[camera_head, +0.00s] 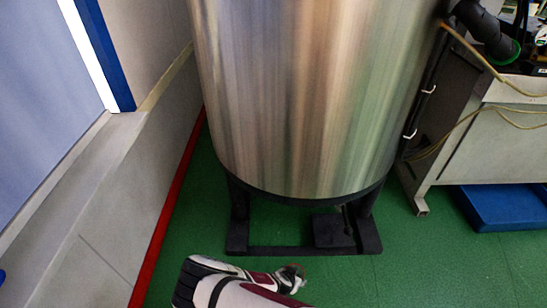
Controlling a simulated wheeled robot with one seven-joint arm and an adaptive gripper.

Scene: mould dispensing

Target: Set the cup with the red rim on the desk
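No cup with a red rim and no desk can be made out in the head view. Part of my own white, maroon and black arm shows at the bottom middle. A small reddish and grey piece (291,274) shows at its right end, too small to tell what it is. I cannot make out my gripper's fingers or anything held in them.
A large steel tank (310,95) on a black base frame (300,250) stands straight ahead. A wall with a red skirting strip (170,220) runs along the left. A metal bench (480,135) and a blue platform (505,207) are at right. Green floor (430,270) is clear at lower right.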

